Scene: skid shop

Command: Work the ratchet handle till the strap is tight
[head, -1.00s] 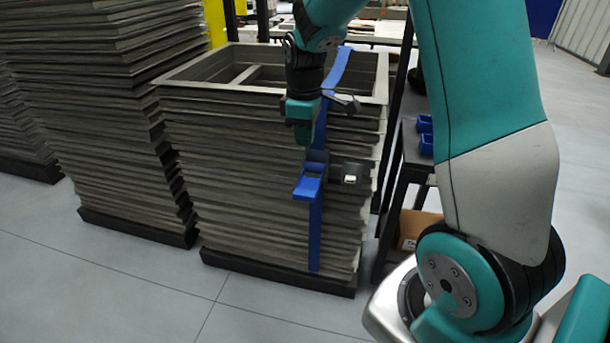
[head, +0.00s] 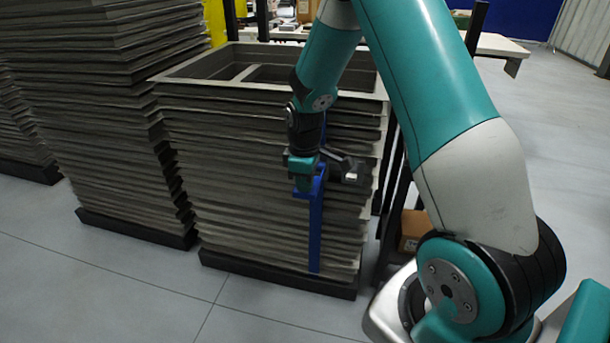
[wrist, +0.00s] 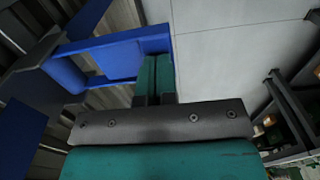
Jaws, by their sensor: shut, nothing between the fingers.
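The blue ratchet handle (head: 318,184) sits on the near face of the tray stack, mostly behind my gripper in the head view. In the wrist view the handle (wrist: 115,57) is a blue frame reaching in from the left. The blue strap (head: 315,238) runs down the stack below the ratchet; its upper part is hidden by my arm. My gripper (head: 303,186) is shut and empty, pointing down at the handle's outer end. In the wrist view its fingers (wrist: 155,72) overlap the handle's right end. I cannot tell whether they touch it.
The strapped stack of grey trays (head: 240,165) stands on a dark base (head: 280,276). Another tall stack (head: 110,120) stands close on its left. A dark-framed bench and a cardboard box (head: 415,228) are to the right. The floor in front is clear.

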